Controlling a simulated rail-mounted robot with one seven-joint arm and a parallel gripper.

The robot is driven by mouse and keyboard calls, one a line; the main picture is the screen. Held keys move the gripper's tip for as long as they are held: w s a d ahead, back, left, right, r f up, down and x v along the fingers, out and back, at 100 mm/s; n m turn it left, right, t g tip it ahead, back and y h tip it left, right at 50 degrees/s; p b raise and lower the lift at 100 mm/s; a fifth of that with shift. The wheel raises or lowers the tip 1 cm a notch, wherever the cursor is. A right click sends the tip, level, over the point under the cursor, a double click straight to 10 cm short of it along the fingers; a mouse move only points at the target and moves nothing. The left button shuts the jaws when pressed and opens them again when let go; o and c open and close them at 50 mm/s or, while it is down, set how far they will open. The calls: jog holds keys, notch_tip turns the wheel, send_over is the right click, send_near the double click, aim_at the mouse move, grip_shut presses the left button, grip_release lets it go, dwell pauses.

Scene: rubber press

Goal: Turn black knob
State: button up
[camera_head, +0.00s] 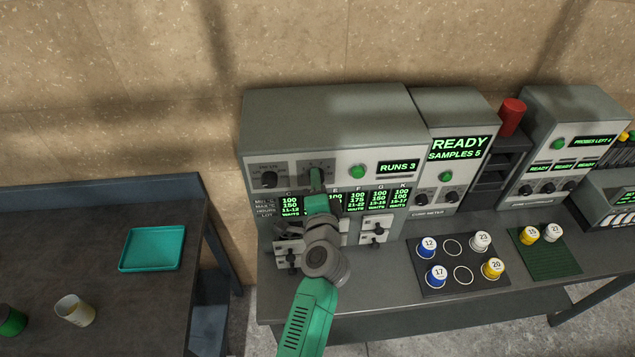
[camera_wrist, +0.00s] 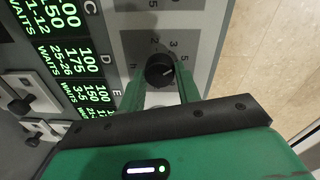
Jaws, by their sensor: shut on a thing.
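A second black knob (camera_head: 268,179) is on the same panel to the left, clear of my gripper.
A green button (camera_head: 358,172) and a RUNS 3 display (camera_head: 398,167) are right of my gripper. Lever switches (camera_head: 375,231) are below. A black tray (camera_head: 432,286) with numbered cups stands front right. A teal tray (camera_head: 152,248) lies on the left table.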

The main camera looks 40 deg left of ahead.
jog(key=shift+m, duration=1.1)
jog(key=o, duration=1)
jog(key=v, duration=0.8)
